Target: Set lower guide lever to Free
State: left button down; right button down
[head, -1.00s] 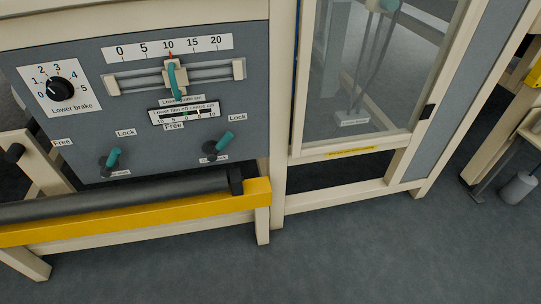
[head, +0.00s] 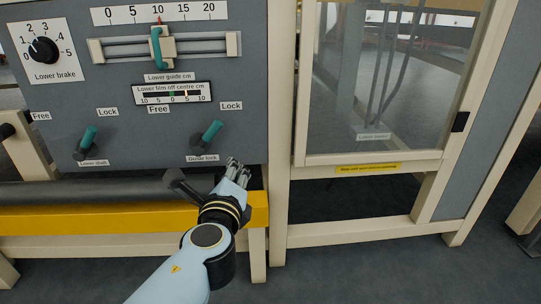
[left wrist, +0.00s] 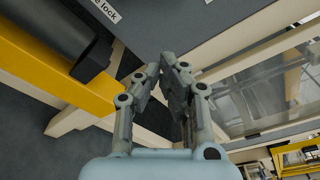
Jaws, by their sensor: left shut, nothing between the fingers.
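The guide lever has a teal handle (head: 212,132) on the grey panel, above a label (head: 202,158) that seems to read "Guide lock". It tilts up and right, toward its Lock label (head: 231,105); its Free label (head: 158,109) is up and left. My left gripper (head: 236,168) is shut and empty, below and right of the lever and apart from it. In the left wrist view its fingers (left wrist: 168,72) meet at the tips; the lever is out of that view, though part of the lock label (left wrist: 104,9) shows.
A similar teal lever (head: 88,136) stands to the left. Above are the guide slider's teal handle (head: 156,46) and the brake knob (head: 44,50). A dark roller (head: 90,192) and a yellow rail (head: 100,219) run below the panel. A glazed door (head: 390,85) is at right.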

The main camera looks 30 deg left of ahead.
aim_at(208, 136)
pick_arm(q)
jog(key=shift+r, duration=0.1)
jog(key=b+x, duration=0.1)
jog(key=x, duration=0.9)
jog(key=shift+a, duration=0.1)
jog(key=shift+s+a+r+p, duration=0.55)
jog(key=shift+s+a+r, duration=0.15)
jog(key=shift+r, duration=0.2)
jog(key=shift+s+a+r, duration=0.3)
jog(key=shift+s+a, duration=0.05)
jog(key=shift+s, duration=0.1)
pick_arm(e)
jog(key=shift+f, duration=0.1)
jog(key=shift+s, duration=0.1)
